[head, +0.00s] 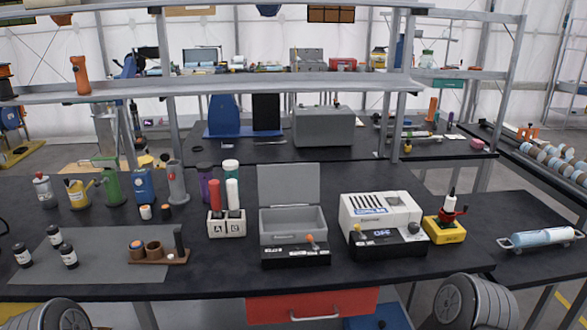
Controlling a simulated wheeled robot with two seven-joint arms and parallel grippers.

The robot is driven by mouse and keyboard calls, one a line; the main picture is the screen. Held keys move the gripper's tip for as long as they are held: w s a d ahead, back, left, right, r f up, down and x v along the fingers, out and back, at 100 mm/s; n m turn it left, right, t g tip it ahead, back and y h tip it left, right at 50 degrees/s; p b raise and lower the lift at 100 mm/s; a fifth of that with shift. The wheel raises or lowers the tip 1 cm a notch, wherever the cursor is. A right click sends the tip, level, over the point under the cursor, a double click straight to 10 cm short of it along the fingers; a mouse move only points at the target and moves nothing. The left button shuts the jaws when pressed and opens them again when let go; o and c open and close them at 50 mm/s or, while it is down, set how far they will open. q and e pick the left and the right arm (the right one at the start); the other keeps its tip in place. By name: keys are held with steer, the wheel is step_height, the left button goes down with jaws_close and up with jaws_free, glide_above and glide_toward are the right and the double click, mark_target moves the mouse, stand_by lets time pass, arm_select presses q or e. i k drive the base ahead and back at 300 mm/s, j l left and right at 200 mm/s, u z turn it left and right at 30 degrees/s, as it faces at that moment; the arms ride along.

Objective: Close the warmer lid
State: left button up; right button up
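The warmer (291,245) is a grey open box with a black front panel and an orange knob, standing on the black bench near the middle. Its grey lid (289,184) stands upright at the back edge, so the box is open and its inside shows as empty grey. Neither gripper shows in the head view; only rounded grey parts of my arms are at the bottom left and bottom right, well apart from the warmer.
A white machine (381,219) stands right of the warmer, with a yellow-based device (444,229) beyond it. A white block marked A and B (227,224) stands left of it. Several bottles and a wooden holder (159,254) are farther left. The bench front before the warmer is clear.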

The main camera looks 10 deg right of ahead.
mark_target(284, 185)
steer(key=i+l+u, duration=0.3)
steer(key=l, duration=0.2)
steer(key=l+u, duration=0.25)
steer(key=l, duration=0.25)
steer(key=i+l+u, duration=0.1)
steer(key=l+u, duration=0.2)
steer(key=l, duration=0.3)
